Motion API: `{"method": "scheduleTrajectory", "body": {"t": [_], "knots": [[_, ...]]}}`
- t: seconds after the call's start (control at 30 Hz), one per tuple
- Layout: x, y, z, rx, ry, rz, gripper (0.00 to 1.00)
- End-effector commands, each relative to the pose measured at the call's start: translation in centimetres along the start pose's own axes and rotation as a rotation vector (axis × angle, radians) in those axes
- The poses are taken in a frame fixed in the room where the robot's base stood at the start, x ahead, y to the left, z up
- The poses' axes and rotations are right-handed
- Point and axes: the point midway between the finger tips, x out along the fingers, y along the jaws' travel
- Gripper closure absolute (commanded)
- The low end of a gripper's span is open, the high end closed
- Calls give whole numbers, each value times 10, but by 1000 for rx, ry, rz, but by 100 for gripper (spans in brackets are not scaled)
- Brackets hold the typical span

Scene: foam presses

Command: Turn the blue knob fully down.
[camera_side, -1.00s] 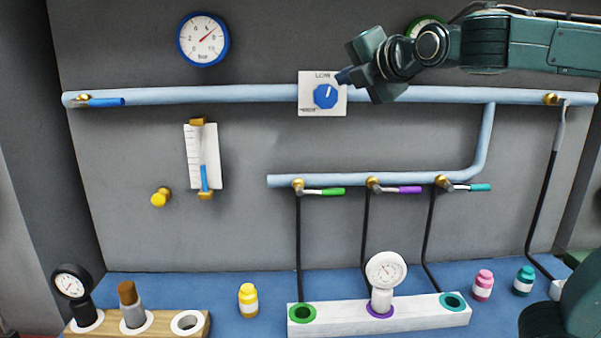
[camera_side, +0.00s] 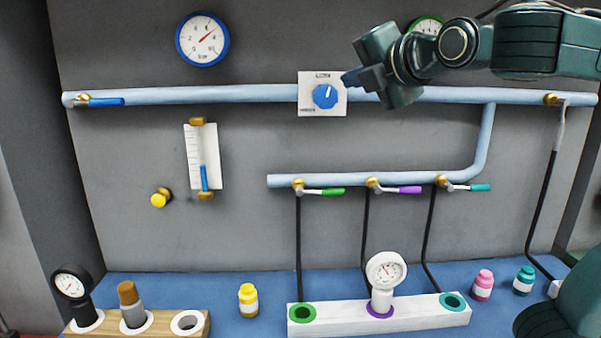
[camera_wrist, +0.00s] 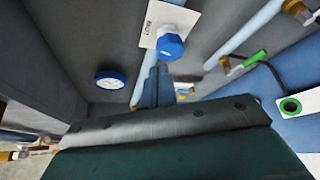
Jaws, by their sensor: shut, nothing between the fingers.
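The blue knob (camera_side: 325,96) sits on a white plate (camera_side: 308,106) mounted on the wall pipe. Its white pointer mark points up and slightly right. In the wrist view the knob (camera_wrist: 171,47) is just beyond my fingertips, with its plate (camera_wrist: 152,24) behind it. My gripper (camera_side: 350,78) is shut and empty, to the right of the knob and slightly above it, with its fingertips close to the plate's right edge. In the wrist view the fingers (camera_wrist: 157,85) point toward the knob. A small gap seems to show, but I cannot tell for sure whether they touch.
A blue-rimmed gauge (camera_side: 202,39) hangs upper left. A light-blue pipe (camera_side: 220,94) crosses the wall, with a blue-handled valve (camera_side: 105,102) at left. Green (camera_side: 333,191), purple (camera_side: 410,190) and teal (camera_side: 480,188) valve handles sit on the lower pipe.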

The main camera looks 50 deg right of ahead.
Motion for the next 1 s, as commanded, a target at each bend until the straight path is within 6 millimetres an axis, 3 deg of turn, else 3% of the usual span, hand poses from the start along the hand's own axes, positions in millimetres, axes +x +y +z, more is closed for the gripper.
{"method": "scheduleTrajectory", "body": {"t": [0.37,0.7,1.0], "knots": [[-1,-2,-1,0,0,0,100],[-9,-23,-5,-1,2,0,100],[-9,-24,-4,0,0,0,100]]}}
